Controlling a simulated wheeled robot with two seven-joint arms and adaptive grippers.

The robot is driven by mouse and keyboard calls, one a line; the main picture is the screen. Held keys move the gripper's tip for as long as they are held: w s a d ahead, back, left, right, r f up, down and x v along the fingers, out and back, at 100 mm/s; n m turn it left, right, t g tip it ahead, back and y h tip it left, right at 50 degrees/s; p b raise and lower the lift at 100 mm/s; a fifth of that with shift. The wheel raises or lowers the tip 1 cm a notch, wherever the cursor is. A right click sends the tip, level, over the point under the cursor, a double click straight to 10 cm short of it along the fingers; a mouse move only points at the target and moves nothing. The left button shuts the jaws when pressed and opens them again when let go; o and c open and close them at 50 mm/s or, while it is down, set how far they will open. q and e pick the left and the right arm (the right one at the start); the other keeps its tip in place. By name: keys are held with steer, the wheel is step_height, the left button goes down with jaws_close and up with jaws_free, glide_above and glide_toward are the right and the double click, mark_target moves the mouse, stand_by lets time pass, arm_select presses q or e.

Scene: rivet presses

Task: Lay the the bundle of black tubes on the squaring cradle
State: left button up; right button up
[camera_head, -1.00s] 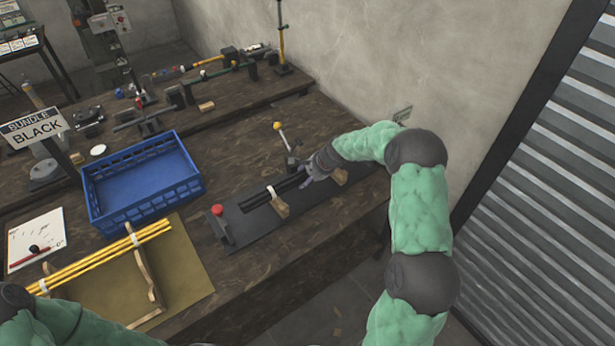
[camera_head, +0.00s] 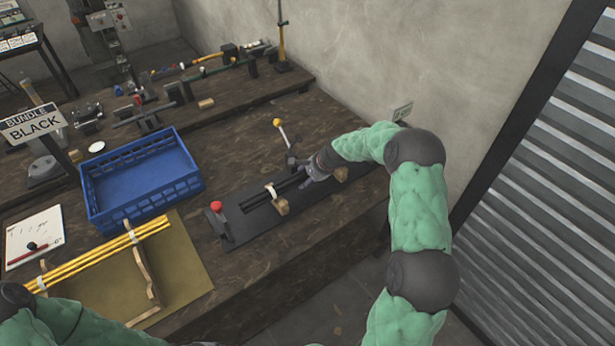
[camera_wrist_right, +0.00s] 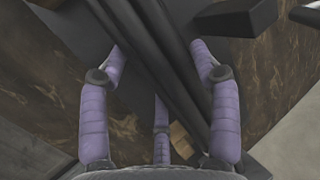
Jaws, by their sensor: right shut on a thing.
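The bundle of black tubes (camera_head: 262,197) lies along the squaring cradle, across its wooden supports, with a white band near its left part. The cradle's dark base plate (camera_head: 238,220) has a wooden support (camera_head: 282,207) under the bundle and another (camera_head: 341,174) near my gripper. My right gripper (camera_head: 309,177) is at the right part of the bundle and shut on it. In the right wrist view the black tubes (camera_wrist_right: 165,55) run between its purple fingers (camera_wrist_right: 160,75). Whether the tubes rest fully on both supports is hard to tell. My left gripper is out of view.
A red-knobbed stop (camera_head: 216,206) stands at the cradle's left end, and a yellow-knobbed lever (camera_head: 278,123) behind it. A blue crate (camera_head: 145,216) stands left. Yellow tubes (camera_head: 100,258) lie on a wooden rack at front left. A "BUNDLE BLACK" sign (camera_head: 33,124) stands farther left.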

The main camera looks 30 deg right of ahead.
steer(key=shift+w+d+f+b, duration=0.1)
steer(key=shift+f+b, duration=0.2)
steer(key=o, duration=1.8)
steer(key=shift+c, duration=0.2)
steer(key=shift+f, duration=0.25)
steer(key=v, duration=1.2)
steer(key=shift+r, duration=0.25)
